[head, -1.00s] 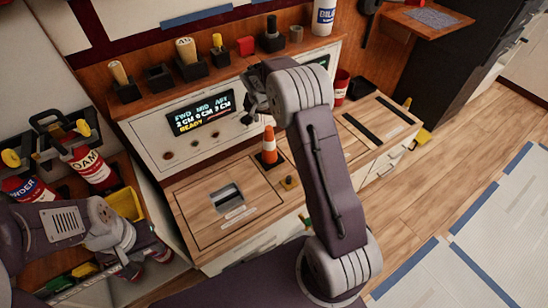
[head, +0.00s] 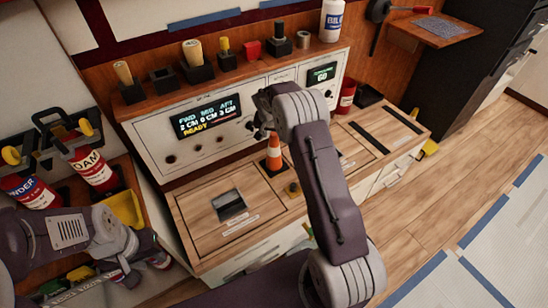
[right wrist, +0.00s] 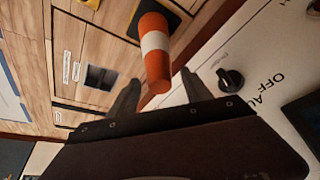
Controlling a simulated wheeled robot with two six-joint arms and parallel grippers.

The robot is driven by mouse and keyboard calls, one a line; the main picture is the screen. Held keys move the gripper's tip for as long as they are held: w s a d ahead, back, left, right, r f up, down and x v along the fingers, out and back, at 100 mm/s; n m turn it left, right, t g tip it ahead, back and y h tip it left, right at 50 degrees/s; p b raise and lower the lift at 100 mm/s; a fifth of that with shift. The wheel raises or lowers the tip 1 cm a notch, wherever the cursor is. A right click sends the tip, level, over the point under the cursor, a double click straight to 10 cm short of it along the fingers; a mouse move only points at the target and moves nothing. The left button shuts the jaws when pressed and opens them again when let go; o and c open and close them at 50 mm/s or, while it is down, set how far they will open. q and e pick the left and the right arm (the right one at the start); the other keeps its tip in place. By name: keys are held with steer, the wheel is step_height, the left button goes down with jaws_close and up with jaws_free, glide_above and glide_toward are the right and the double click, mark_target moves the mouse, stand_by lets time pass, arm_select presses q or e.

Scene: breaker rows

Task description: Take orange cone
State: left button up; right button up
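The orange cone (head: 274,158) with a white band stands upright on the wooden counter, on a dark base. My right gripper (head: 259,127) is just above the cone's tip in the head view, partly hidden by its own wrist. In the right wrist view the cone (right wrist: 155,52) shows between the two spread fingers of my right gripper (right wrist: 160,78), with a gap on each side. My left gripper (head: 130,276) is at the lower left, by the yellow bin, and its fingers are too unclear to judge.
Behind the cone is a white control panel (head: 165,150) with displays and knobs. A shelf (head: 215,78) above it holds several small items. A red cup (head: 346,97) stands right of my right wrist. Red bottles (head: 92,168) stand at left. Counter left of the cone is mostly clear.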

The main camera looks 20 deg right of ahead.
jaws_close()
stand_by(1.2)
